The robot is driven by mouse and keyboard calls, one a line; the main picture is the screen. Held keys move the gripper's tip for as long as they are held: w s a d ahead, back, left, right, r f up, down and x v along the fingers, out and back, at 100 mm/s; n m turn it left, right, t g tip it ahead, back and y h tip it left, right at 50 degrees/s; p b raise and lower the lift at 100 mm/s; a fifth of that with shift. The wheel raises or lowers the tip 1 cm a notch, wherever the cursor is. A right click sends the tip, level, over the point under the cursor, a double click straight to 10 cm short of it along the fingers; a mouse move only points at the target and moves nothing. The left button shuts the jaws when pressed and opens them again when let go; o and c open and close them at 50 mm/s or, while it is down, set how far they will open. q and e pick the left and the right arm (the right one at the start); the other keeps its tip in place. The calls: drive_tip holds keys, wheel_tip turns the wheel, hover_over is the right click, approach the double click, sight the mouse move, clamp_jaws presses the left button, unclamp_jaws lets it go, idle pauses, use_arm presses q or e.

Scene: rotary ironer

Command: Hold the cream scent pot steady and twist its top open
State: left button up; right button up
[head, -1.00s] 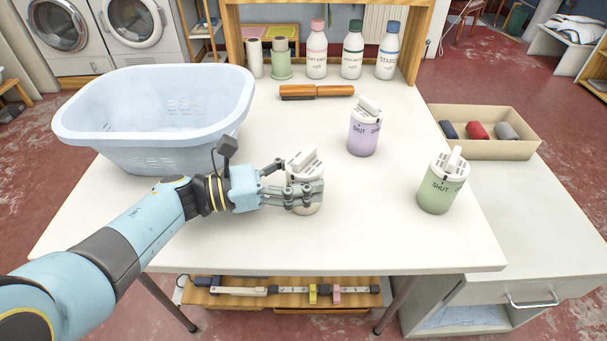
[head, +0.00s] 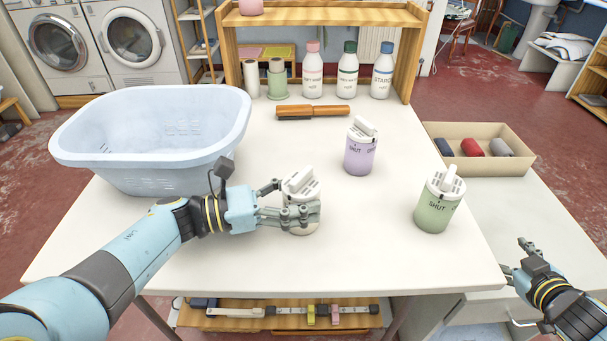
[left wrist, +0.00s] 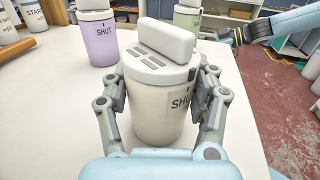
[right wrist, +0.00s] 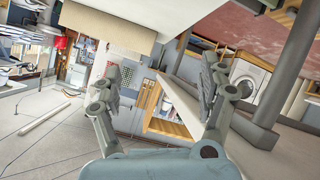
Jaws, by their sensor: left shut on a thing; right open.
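The cream scent pot (head: 303,222) stands upright on the table, with a white slotted top (head: 302,185) that carries a raised grip bar. My left gripper (head: 292,217) is shut around the pot's body from the left. In the left wrist view the pot (left wrist: 158,110) sits between both fingers, with the word SHUT partly hidden by the right finger. My right gripper (head: 518,262) is open and empty, beyond the table's right front edge. The right wrist view shows its spread fingers (right wrist: 160,95) with nothing between them.
A lilac pot (head: 360,155) and a green pot (head: 437,210) stand to the right on the table. A pale blue basket (head: 150,135) is at the left. A wooden brush (head: 313,112) and bottles (head: 347,75) are behind. An open box (head: 480,165) lies right.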

drive_tip(key=w+a+r+n+t+y, duration=0.25)
drive_tip(key=w+r, duration=0.35)
drive_tip(key=r, duration=0.6)
drive_tip(key=w+a+r+n+t+y, duration=0.2)
drive_tip(key=w+a+r+n+y, duration=0.3)
drive_tip(key=r, duration=0.8)
drive_tip(key=a+r+g+y, duration=0.1)
drive_tip(key=a+r, duration=0.1)
drive_tip(key=a, duration=0.2)
drive_tip(key=g+y, duration=0.6)
drive_tip(key=y, duration=0.1)
approach(305, 177)
drive_tip(key=shift+m+t, duration=0.25)
drive_tip(key=x, duration=0.9)
drive_tip(key=shift+a, duration=0.2)
drive_tip(key=shift+w+a+f, duration=0.1)
drive_tip(key=shift+w+a, duration=0.15)
drive_tip(key=shift+a, duration=0.15)
